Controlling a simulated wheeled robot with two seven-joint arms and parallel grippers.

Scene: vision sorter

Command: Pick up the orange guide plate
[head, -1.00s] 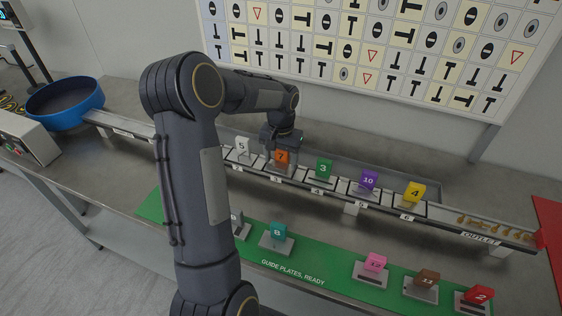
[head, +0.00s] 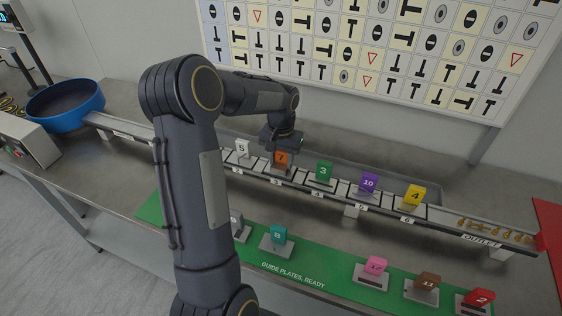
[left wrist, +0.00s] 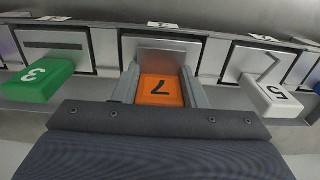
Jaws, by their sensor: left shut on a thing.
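The orange guide plate, marked 7 (head: 282,158), is on the rail between the white 5 and green 3 plates. In the left wrist view its orange grip block (left wrist: 160,90) is in the middle, with its metal plate (left wrist: 168,56) in a rail bay beyond. My left gripper (head: 282,148) is at the orange block. In the left wrist view its two fingers (left wrist: 162,84) are closed on the block's sides. Whether the plate is clear of the rail I cannot tell. My right gripper is not in view.
White 5 (head: 242,148) and green 3 (head: 324,171) plates flank it closely. Purple 10 (head: 369,183) and yellow 4 (head: 414,195) stand farther right on the rail. A green mat (head: 330,284) in front holds several other plates. A blue bowl (head: 66,98) stands far left.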

